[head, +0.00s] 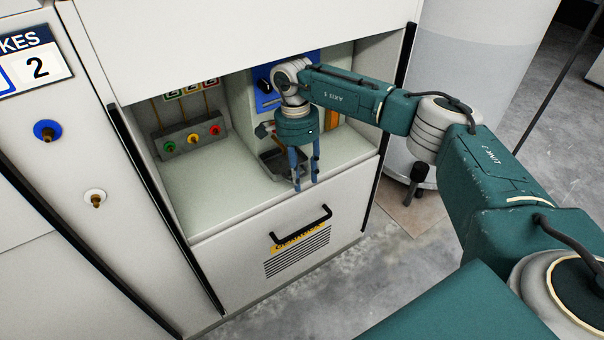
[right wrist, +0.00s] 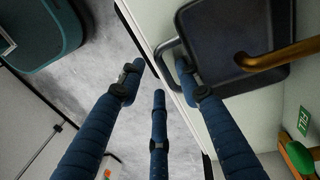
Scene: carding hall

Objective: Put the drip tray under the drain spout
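The drip tray (head: 270,159) is a dark grey, shallow pan with a loop handle, on the pale floor of the machine's open bay. In the head view my right gripper partly hides it. In the right wrist view the tray (right wrist: 222,42) is at upper right, its handle (right wrist: 166,52) close to my fingertips. A brass drain spout (right wrist: 278,55) overlaps the tray there; its height above it is hard to judge. My right gripper (head: 305,182) points down at the bay's front edge, its blue fingers spread (right wrist: 160,74) and holding nothing. My left gripper is out of view.
A box with green, yellow and red knobs (head: 193,139) stands at the bay's left. Below the bay is a front panel with a black handle (head: 302,226). A white cylinder (head: 478,75) stands right of the cabinet. The bay floor's left part is clear.

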